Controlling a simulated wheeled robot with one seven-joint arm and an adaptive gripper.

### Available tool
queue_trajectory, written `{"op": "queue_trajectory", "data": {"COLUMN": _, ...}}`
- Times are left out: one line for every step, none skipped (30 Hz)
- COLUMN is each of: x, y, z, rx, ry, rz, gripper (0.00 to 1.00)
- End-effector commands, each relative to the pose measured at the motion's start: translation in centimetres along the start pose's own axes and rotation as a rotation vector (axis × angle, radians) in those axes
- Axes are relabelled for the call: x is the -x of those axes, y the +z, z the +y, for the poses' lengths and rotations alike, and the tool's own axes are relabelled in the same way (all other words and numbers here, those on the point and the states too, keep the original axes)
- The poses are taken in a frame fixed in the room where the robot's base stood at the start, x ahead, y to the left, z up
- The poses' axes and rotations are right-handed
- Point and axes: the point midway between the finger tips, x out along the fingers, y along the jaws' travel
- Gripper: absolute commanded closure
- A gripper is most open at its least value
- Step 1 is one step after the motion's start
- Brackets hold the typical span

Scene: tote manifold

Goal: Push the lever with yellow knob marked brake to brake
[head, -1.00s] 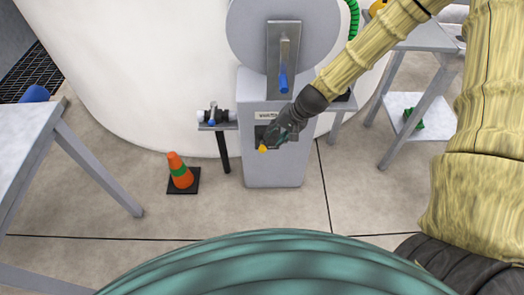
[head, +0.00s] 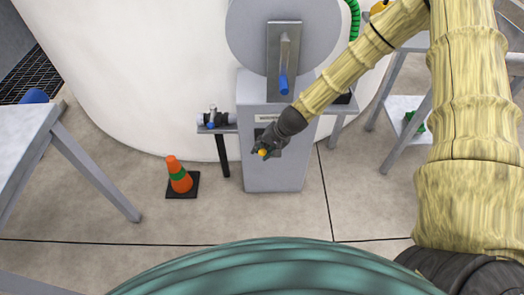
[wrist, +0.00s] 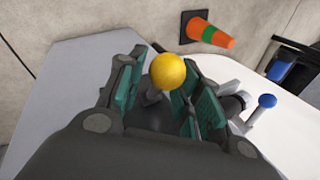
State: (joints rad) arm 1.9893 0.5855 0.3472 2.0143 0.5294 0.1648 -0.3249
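The yellow knob (head: 263,152) is at the front of a grey pedestal (head: 255,170), beside a dark panel under a small label plate (head: 267,118). The label is too small to read. My gripper (head: 268,146) is at the lever and hides most of it in the head view. In the wrist view the knob (wrist: 168,70) is round and shows between my two teal-padded fingers (wrist: 163,92). The fingers are apart, with the lever's grey shaft (wrist: 152,95) running down between them. I cannot tell whether a pad touches it.
A blue-handled lever (head: 284,84) hangs above on the same pedestal. An orange cone (head: 178,176) stands on the floor. Tables (head: 25,135) stand at the left and right. Floor in front of the pedestal is clear.

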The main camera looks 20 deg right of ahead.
Motion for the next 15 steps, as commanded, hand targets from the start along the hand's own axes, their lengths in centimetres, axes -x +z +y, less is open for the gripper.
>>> {"op": "queue_trajectory", "data": {"x": -0.29, "y": 0.00, "z": 0.02, "rx": 0.000, "ry": 0.000, "rz": 0.000, "gripper": 0.65}}
{"op": "queue_trajectory", "data": {"x": -0.39, "y": 0.00, "z": 0.02, "rx": 0.000, "ry": 0.000, "rz": 0.000, "gripper": 0.65}}
{"op": "queue_trajectory", "data": {"x": -0.49, "y": 0.01, "z": 0.02, "rx": 0.000, "ry": 0.000, "rz": 0.000, "gripper": 0.65}}
{"op": "queue_trajectory", "data": {"x": -0.55, "y": 0.02, "z": 0.02, "rx": 0.000, "ry": 0.000, "rz": 0.000, "gripper": 0.65}}
{"op": "queue_trajectory", "data": {"x": -0.59, "y": 0.02, "z": 0.02, "rx": 0.000, "ry": 0.000, "rz": 0.000, "gripper": 0.65}}
{"op": "queue_trajectory", "data": {"x": -0.63, "y": 0.02, "z": 0.02, "rx": -0.001, "ry": 0.000, "rz": 0.000, "gripper": 0.65}}
{"op": "queue_trajectory", "data": {"x": -0.64, "y": 0.03, "z": 0.02, "rx": -0.001, "ry": 0.000, "rz": 0.000, "gripper": 0.65}}
{"op": "queue_trajectory", "data": {"x": -0.64, "y": 0.03, "z": 0.01, "rx": -0.001, "ry": 0.000, "rz": 0.000, "gripper": 0.65}}
{"op": "queue_trajectory", "data": {"x": -0.63, "y": 0.03, "z": 0.01, "rx": -0.001, "ry": 0.000, "rz": 0.000, "gripper": 0.65}}
{"op": "queue_trajectory", "data": {"x": -0.63, "y": 0.02, "z": 0.01, "rx": -0.001, "ry": 0.000, "rz": 0.000, "gripper": 0.65}}
{"op": "queue_trajectory", "data": {"x": -0.63, "y": 0.02, "z": 0.01, "rx": -0.001, "ry": 0.000, "rz": 0.000, "gripper": 0.65}}
{"op": "queue_trajectory", "data": {"x": -0.62, "y": 0.02, "z": 0.01, "rx": -0.001, "ry": 0.000, "rz": 0.000, "gripper": 0.65}}
{"op": "queue_trajectory", "data": {"x": -0.62, "y": 0.02, "z": 0.01, "rx": -0.001, "ry": 0.000, "rz": 0.000, "gripper": 0.67}}
{"op": "queue_trajectory", "data": {"x": -0.62, "y": 0.02, "z": 0.01, "rx": -0.001, "ry": 0.000, "rz": 0.000, "gripper": 0.73}}
{"op": "queue_trajectory", "data": {"x": -0.62, "y": 0.02, "z": 0.01, "rx": -0.001, "ry": 0.000, "rz": 0.000, "gripper": 0.80}}
